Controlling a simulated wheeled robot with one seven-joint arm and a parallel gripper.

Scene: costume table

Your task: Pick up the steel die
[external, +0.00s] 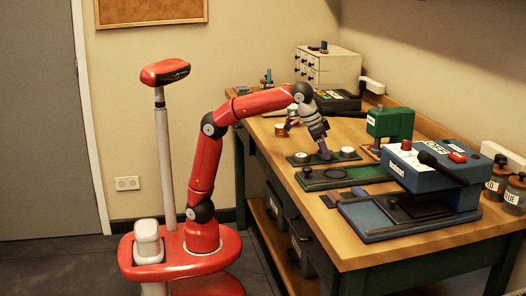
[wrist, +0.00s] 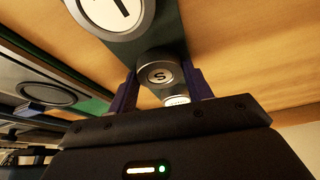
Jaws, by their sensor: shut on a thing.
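The steel die (wrist: 160,76) is a round grey metal piece with an S on its face. In the wrist view it sits between the two purple fingers of my gripper (wrist: 161,88), which is shut on it. In the external view my gripper (external: 325,153) points down at the middle of a dark plate (external: 313,163), and its fingers hide the die there. I cannot tell whether the die is clear of the plate.
A large white-faced disc (wrist: 112,10) and a smaller pale disc (wrist: 177,100) are close to the die. A green plate with a ring (external: 335,176), a green device (external: 390,124) and a blue press (external: 432,165) stand nearby. Bare wood lies in front.

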